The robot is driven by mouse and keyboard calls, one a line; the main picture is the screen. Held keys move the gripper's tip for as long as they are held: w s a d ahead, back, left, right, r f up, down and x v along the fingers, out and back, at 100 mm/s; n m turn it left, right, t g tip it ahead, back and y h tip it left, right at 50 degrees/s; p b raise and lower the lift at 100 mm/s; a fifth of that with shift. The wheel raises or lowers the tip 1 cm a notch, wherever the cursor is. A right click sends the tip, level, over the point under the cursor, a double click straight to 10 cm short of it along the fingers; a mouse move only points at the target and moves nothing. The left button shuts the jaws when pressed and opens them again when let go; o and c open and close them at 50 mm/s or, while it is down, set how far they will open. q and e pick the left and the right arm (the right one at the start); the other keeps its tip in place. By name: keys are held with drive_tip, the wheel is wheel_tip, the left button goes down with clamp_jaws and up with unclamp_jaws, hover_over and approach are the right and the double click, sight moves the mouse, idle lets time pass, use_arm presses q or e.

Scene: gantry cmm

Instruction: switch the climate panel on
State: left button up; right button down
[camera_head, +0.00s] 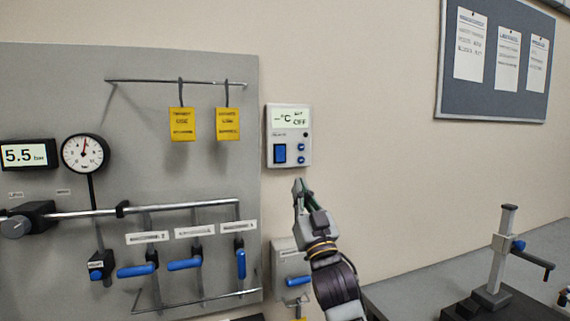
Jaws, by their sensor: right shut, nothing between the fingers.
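The climate panel (288,136) is a small white box on the beige wall, just right of the grey pipe board. Its display (290,118) reads "--°C" and "OFF". A larger blue switch (280,153) sits at its lower left, with two small round blue buttons (301,153) stacked at its lower right. My right gripper (299,184) is shut and empty, pointing up just below the panel's lower edge in the picture. I cannot tell how far it is from the wall. My left gripper is not in view.
The grey board (60,120) carries pipes, blue valve handles (185,264), a round gauge (85,154) and yellow tags (182,124). A box with a blue handle (290,262) is left of my right arm. A stand (497,250) is at lower right.

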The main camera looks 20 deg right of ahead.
drive_tip(key=shift+x, duration=1)
drive_tip(key=p, duration=0.3)
approach(281, 150)
drive_tip(key=shift+r, duration=1.85)
drive_tip(key=shift+w+a+f, duration=0.1)
drive_tip(key=shift+w+f, duration=0.1)
drive_tip(key=shift+w, duration=1.55)
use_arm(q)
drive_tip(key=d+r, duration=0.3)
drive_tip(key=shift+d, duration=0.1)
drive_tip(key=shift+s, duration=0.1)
use_arm(e)
drive_tip(key=shift+w+f, duration=0.1)
drive_tip(key=shift+w, duration=0.05)
